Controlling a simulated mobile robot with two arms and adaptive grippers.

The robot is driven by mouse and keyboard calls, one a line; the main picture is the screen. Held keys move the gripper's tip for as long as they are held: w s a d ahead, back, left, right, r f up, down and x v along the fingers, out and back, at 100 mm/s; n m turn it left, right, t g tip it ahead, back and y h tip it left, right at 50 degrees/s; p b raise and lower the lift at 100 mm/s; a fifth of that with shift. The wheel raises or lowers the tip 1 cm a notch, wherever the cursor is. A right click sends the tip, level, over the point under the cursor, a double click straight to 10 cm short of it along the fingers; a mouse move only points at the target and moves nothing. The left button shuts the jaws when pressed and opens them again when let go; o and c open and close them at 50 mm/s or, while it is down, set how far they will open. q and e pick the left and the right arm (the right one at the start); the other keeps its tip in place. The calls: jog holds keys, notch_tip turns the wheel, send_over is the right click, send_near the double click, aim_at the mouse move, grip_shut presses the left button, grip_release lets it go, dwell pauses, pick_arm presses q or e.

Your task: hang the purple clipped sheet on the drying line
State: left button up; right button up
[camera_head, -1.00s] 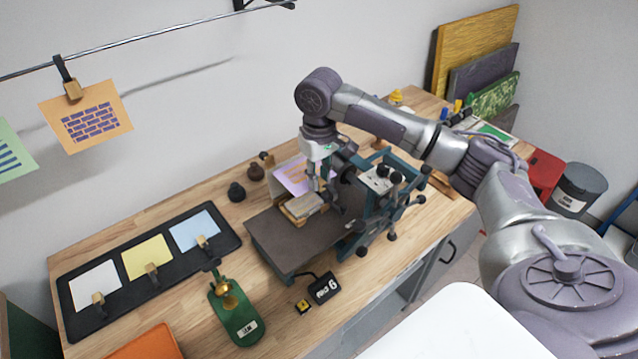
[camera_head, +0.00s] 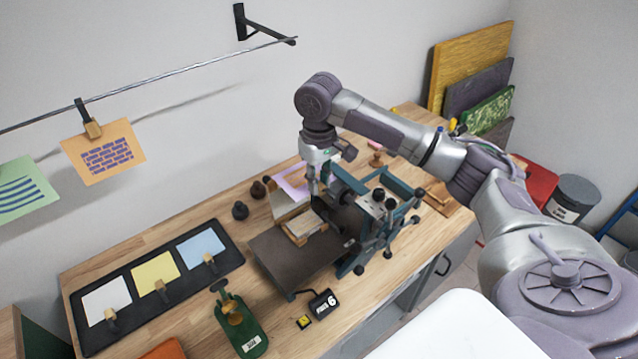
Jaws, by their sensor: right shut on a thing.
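The purple sheet (camera_head: 291,183) shows beside my right gripper, above the printing press (camera_head: 300,256) and its small block. My right gripper (camera_head: 320,196) points down over the press and is shut on the sheet; the arm and fingers hide the grip and the clip. The drying line (camera_head: 190,70) is a thin wire along the wall at upper left. An orange sheet (camera_head: 104,153) with a purple brick print hangs from it by a wooden clip, and a green sheet (camera_head: 22,188) hangs at the left edge. My left gripper is not in view.
A black tray (camera_head: 150,318) with white, yellow and blue sheets lies on the wooden bench. A green stand (camera_head: 243,328) and a black numbered block (camera_head: 323,303) sit in front of the press. The line right of the orange sheet is free.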

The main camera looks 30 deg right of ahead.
jog(key=shift+r, duration=0.7)
jog(key=s+r, duration=0.3)
jog(key=s, duration=0.7)
jog(key=shift+d, duration=0.35)
